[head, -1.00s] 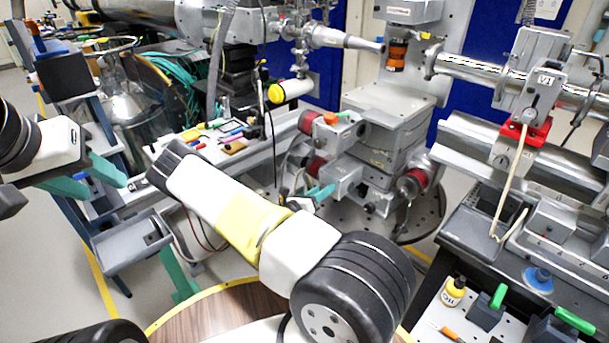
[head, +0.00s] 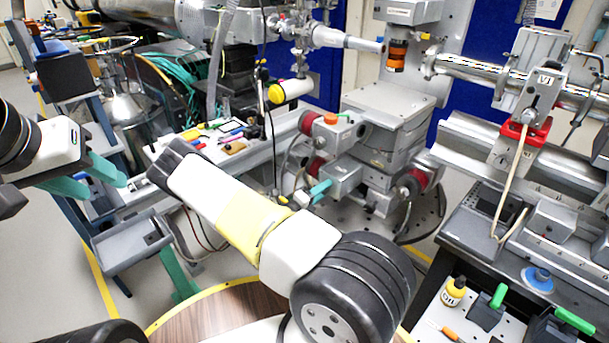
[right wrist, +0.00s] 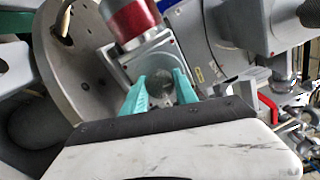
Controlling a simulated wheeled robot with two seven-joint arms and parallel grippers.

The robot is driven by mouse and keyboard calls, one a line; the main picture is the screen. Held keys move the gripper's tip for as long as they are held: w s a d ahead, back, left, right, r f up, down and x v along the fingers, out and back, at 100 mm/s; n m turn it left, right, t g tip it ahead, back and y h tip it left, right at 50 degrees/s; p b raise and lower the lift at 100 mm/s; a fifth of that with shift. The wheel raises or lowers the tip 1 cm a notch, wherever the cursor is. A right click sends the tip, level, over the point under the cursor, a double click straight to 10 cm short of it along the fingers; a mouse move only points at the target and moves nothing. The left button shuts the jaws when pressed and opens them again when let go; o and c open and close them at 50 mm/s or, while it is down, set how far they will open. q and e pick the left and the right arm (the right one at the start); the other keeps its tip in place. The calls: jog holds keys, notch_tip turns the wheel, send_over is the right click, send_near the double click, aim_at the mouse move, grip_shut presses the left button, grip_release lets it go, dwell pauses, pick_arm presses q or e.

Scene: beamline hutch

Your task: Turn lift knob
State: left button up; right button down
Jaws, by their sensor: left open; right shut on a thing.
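The metal lift stage (head: 385,115) stands on a round base in the middle of the head view, with red-banded motors and grey housings on its sides. My right gripper (head: 320,188) is at its lower left housing, partly hidden behind my own arm; one teal finger shows. In the right wrist view the right gripper (right wrist: 159,76) has its two fingers on either side of a grey round part, seemingly the lift knob (right wrist: 162,84), and is shut on it. The knob is hidden in the head view. My left gripper (head: 96,180) is open and empty at the far left.
A grey bin (head: 130,243) hangs on the blue cart at left. A bench with pens and small tools (head: 225,138) is behind my right arm. Cables hang near the stage.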

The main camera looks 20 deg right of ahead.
jog(key=shift+n, duration=0.4)
jog(key=c, duration=1)
grip_release()
jog(key=shift+o, duration=0.2)
jog(key=v, duration=0.8)
